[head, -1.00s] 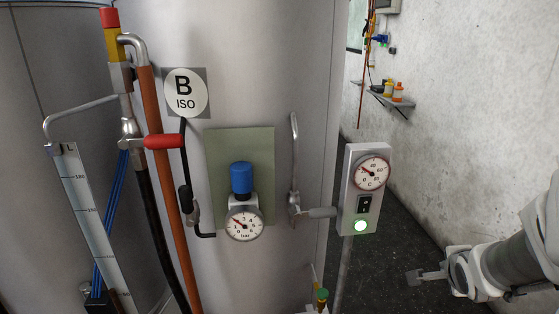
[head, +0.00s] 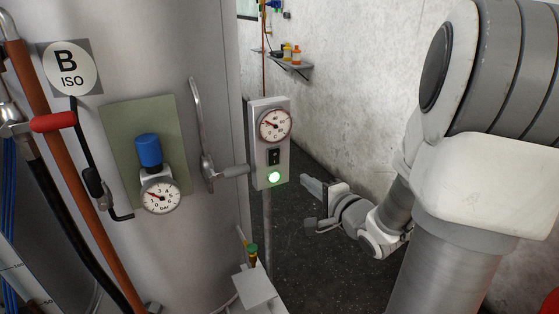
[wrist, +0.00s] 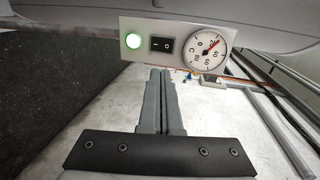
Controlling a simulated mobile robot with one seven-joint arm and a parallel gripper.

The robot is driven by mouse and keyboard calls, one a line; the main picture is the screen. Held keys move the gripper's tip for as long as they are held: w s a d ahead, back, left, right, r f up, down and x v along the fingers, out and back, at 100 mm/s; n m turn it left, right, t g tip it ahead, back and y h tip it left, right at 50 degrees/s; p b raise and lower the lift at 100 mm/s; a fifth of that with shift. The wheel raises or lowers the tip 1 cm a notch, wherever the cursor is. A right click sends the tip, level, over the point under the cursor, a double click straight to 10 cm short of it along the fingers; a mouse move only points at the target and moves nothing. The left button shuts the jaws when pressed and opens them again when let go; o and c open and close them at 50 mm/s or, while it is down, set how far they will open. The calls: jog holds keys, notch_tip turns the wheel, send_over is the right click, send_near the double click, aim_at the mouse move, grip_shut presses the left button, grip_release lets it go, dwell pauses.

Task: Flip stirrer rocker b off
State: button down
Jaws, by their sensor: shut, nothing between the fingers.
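The stirrer rocker (head: 274,157) is a small black switch on a grey control box (head: 256,150) beside the tank marked B. Above it is a round temperature gauge (head: 275,125), below it a lit green lamp (head: 274,177). The wrist view shows the rocker (wrist: 161,45) with I and O marks, the green lamp (wrist: 133,41) and the gauge (wrist: 208,49), upside down. My gripper (head: 308,188) is shut and empty, to the right of and a little below the box, apart from it. Its closed fingers (wrist: 160,75) point toward the box just below the rocker in the wrist view.
A grey lever handle (head: 232,171) sticks out from the tank (head: 205,30) left of the box. A blue-capped pressure regulator (head: 148,150) and a red-handled valve (head: 54,122) are farther left. A wall shelf (head: 290,68) holds bottles. Dark floor lies open behind my gripper.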

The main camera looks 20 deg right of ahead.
jog(key=b, duration=0.2)
send_near(276, 155)
jog(key=w, duration=0.2)
jog(key=w+f, duration=0.1)
jog(key=w, duration=0.2)
jog(key=shift+w+a+f, duration=0.15)
jog(key=shift+w+f, duration=0.05)
jog(key=shift+w, duration=0.5)
jog(key=shift+r, duration=0.15)
